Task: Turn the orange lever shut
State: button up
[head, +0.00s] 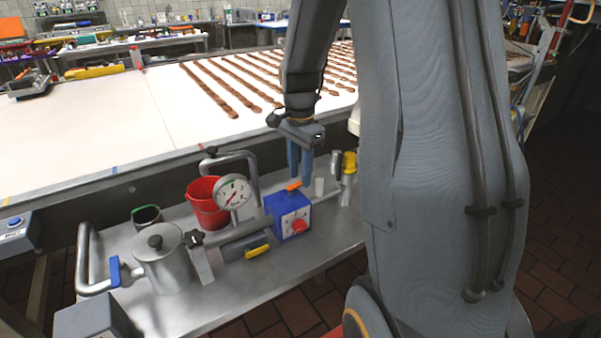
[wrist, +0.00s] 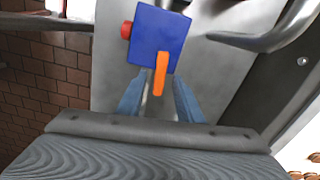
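The orange lever (head: 293,186) sticks out from the top of a blue box (head: 290,224) on the metal bench. In the wrist view the lever (wrist: 161,70) points from the blue box (wrist: 157,35) toward my gripper. My gripper (head: 299,174) points down just above the lever. In the wrist view its blue fingers stand apart, one on each side of the lever's end, with a gap on both sides (wrist: 157,84). My gripper is open and holds nothing. Whether a finger touches the lever cannot be told.
The box has a red knob (head: 299,227). Left of it are a dial gauge (head: 234,192), a red bucket (head: 205,212), a metal pot (head: 165,262) and curved pipes. A yellow-topped fitting (head: 349,162) stands right of my gripper. A pale conveyor (head: 110,130) runs behind.

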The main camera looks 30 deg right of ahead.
jog(key=shift+f, duration=0.5)
jog(key=shift+c, duration=0.5)
grip_shut()
